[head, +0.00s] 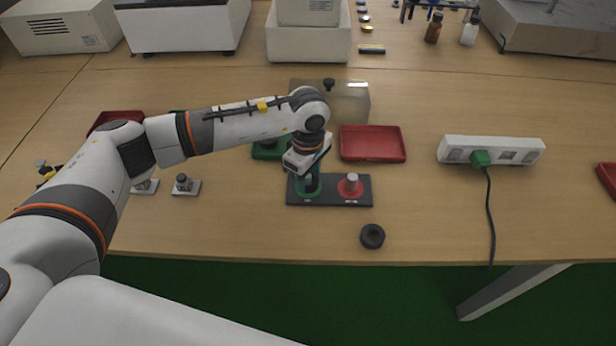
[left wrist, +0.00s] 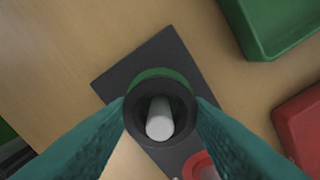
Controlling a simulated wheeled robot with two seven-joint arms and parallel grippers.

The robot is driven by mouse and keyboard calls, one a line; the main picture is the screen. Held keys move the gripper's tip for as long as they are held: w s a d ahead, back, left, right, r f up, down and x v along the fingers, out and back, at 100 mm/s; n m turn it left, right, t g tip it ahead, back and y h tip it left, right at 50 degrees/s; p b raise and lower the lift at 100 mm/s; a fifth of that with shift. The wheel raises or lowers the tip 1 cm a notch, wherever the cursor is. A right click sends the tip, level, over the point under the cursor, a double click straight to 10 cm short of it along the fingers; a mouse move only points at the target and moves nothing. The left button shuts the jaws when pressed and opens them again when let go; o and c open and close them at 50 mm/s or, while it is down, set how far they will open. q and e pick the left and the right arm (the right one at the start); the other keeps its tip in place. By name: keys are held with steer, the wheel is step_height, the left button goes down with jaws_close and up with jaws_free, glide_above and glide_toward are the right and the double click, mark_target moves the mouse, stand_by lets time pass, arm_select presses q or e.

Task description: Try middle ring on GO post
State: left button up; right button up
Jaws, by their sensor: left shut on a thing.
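My left gripper (head: 308,182) is over the green end of the dark gauge plate (head: 330,203). In the left wrist view its teal fingers (left wrist: 160,118) are shut on a dark ring (left wrist: 135,125). The pale GO post (left wrist: 159,122) shows through the ring's hole, and a green disc (left wrist: 165,75) lies around its foot. I cannot tell whether the ring is around the post or just above it. The NO-GO post (head: 351,181) stands on a red disc at the plate's right. Another black ring (head: 372,236) lies on the table in front. My right gripper is not in view.
A red tray (head: 372,157) lies behind the plate, and a green tray (head: 258,155) is partly hidden by my arm. A power strip (head: 515,158) with a cable is at right. Small fixtures (head: 186,186) stand left of the plate.

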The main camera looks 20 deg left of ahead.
arm_select(q)
steer(key=shift+r, duration=0.1)
steer(key=shift+r+p, duration=1.6)
steer(key=shift+r, duration=1.65)
